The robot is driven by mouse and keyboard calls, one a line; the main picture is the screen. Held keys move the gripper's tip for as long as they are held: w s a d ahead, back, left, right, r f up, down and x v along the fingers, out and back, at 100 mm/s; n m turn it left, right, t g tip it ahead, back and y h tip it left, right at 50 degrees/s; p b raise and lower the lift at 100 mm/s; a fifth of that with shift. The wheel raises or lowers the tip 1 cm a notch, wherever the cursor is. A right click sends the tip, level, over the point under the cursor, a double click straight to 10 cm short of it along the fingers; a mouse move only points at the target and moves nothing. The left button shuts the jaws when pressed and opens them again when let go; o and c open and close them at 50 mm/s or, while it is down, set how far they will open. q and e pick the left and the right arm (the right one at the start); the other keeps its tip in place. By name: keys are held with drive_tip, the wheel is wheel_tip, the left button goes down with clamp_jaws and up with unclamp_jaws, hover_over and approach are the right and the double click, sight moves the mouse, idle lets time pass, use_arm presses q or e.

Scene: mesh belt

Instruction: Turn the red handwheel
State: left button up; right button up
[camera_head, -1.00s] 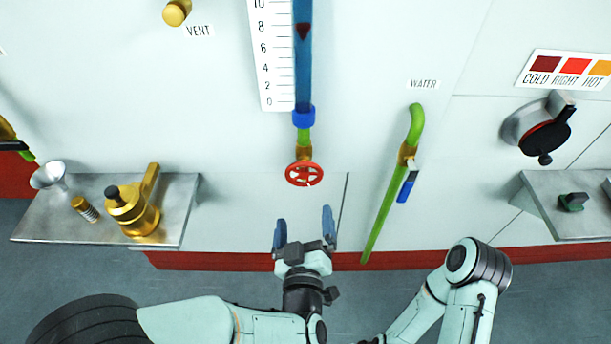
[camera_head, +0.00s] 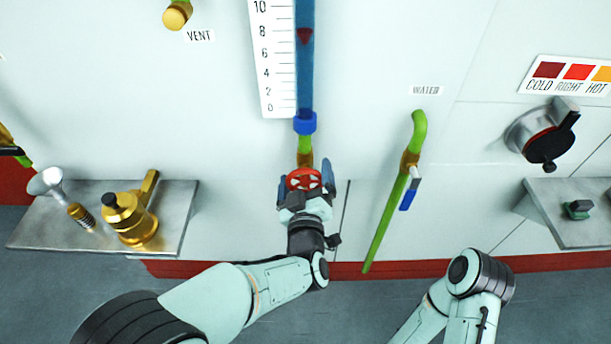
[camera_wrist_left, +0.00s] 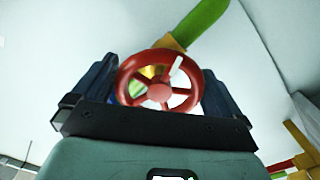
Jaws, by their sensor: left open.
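The red handwheel (camera_head: 304,179) is on the brass valve at the foot of the blue-filled gauge tube (camera_head: 305,60). My left gripper (camera_head: 305,180) is open, with one blue finger on each side of the wheel. In the left wrist view the handwheel (camera_wrist_left: 158,82) fills the space between the fingers of the left gripper (camera_wrist_left: 158,88). A small gap seems to show at the left finger; I cannot tell whether the right finger touches the rim. A white mark shows on the wheel's upper right. My right gripper is out of the frame; only part of that arm shows.
A green water pipe (camera_head: 385,220) with a blue-handled valve (camera_head: 409,194) stands right of the wheel. A metal shelf (camera_head: 180,210) at left holds a brass pot (camera_head: 130,218). A black dial (camera_head: 545,135) and another shelf (camera_head: 590,228) are at right. The wall around the wheel is clear.

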use_arm(q)
drive_tip(key=shift+w, duration=0.3)
drive_tip(key=c, duration=0.8)
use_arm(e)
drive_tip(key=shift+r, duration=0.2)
